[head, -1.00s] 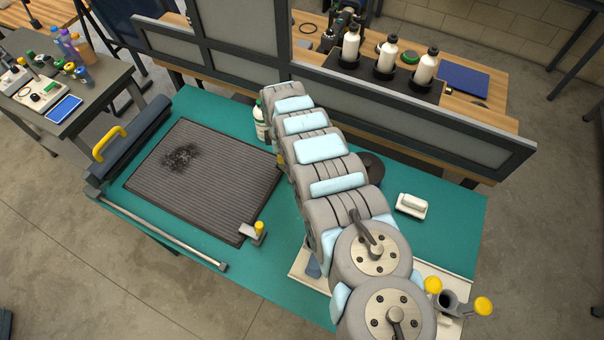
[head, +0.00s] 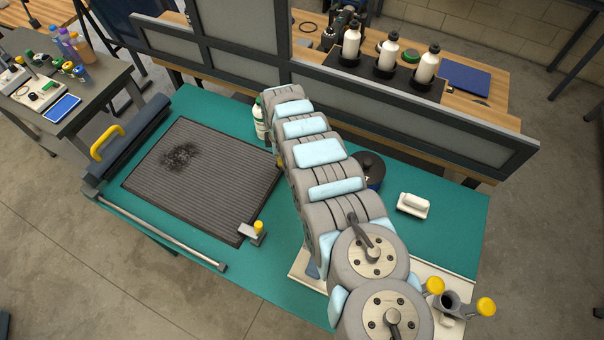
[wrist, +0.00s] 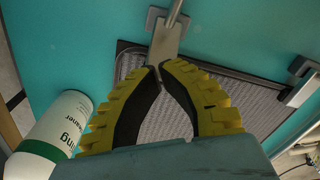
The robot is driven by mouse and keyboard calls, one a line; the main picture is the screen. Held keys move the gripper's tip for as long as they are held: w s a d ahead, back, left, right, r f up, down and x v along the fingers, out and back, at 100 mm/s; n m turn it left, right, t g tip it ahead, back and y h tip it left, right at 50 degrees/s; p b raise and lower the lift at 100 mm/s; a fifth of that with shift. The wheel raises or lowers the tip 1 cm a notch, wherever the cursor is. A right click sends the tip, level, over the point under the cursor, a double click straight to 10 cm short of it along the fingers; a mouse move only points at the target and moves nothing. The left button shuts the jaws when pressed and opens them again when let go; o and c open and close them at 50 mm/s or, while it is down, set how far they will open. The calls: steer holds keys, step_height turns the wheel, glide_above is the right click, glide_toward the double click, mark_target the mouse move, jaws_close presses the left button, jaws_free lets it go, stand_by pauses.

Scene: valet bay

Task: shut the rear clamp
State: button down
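The rear clamp (wrist: 166,42) shows in the wrist view as a grey metal block with a flat arm reaching over the edge of the ribbed mat (wrist: 190,95). My gripper (wrist: 160,72) has its yellow-and-black fingers drawn together at the tips, right by the end of the clamp's arm. Nothing shows held between them; whether they touch the clamp is unclear. In the head view my arm hides my gripper and nearly all of the rear clamp. The front clamp (head: 252,234), with a yellow knob, sits at the near right corner of the mat (head: 200,190).
A white bottle with a green cap (head: 260,118) stands behind the mat, close to my gripper's left in the wrist view (wrist: 58,135). A bar with a yellow handle (head: 107,142) lies at the mat's left. A white brush-like block (head: 413,205) and dark round thing (head: 371,166) are on the right.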

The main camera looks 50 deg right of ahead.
steer(key=shift+w+f+b, duration=0.1)
steer(key=shift+f+b, duration=0.9)
steer(key=shift+f, duration=0.3)
steer(key=shift+s+d+f, duration=0.15)
steer(key=shift+s, duration=0.3)
steer(key=shift+w+r, duration=0.3)
steer(key=shift+r, duration=0.05)
steer(key=shift+w+r+p, duration=0.1)
steer(key=shift+r+p, duration=3.55)
steer(key=shift+r, duration=0.25)
steer(key=shift+f, duration=0.1)
